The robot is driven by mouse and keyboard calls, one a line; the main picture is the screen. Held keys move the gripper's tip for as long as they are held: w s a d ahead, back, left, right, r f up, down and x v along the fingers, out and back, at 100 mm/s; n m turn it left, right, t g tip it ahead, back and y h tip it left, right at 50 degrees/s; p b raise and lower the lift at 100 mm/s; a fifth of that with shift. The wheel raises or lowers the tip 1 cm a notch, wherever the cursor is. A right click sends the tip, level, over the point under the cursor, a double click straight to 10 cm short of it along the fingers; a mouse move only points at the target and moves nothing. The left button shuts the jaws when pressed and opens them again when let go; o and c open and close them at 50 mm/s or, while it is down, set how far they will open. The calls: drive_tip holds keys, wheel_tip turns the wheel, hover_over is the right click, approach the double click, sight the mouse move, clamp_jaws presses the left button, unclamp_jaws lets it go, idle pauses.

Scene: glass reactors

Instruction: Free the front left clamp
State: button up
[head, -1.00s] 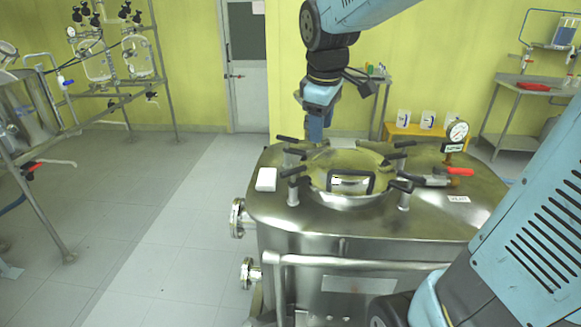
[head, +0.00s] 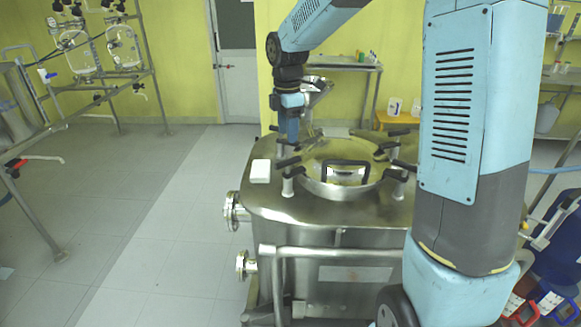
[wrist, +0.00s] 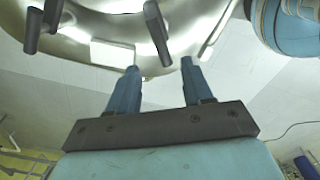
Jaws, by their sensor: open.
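The steel vessel (head: 330,217) has a round domed lid (head: 335,151) with a black loop handle, ringed by clamps with black handles. In the wrist view my gripper (wrist: 160,75) is open and empty. Two black clamp handles (wrist: 157,32) (wrist: 45,25) show beyond the fingertips; which clamps they are is unclear.
A white block (head: 260,171) lies on the vessel top, left of the front left clamp. My arm hides the vessel's right side. A rack of glassware (head: 95,60) stands far left. A side table (head: 345,66) stands behind. The floor left of the vessel is clear.

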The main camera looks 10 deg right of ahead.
sight(287, 160)
wheel_tip(287, 160, down, 13)
drive_tip(key=shift+r, duration=0.15)
idle(0.4)
drive_tip(key=shift+c, duration=0.5)
drive_tip(key=shift+d, duration=0.1)
drive_tip(key=c, duration=0.8)
drive_tip(key=shift+m, duration=0.3)
drive_tip(key=m, duration=0.3)
drive_tip(key=shift+m, duration=0.3)
drive_tip(key=m, duration=0.4)
drive_tip(key=shift+a, duration=0.2)
drive_tip(key=m, duration=0.5)
drive_tip(key=shift+o, duration=0.3)
drive_tip(key=shift+m, duration=2.2)
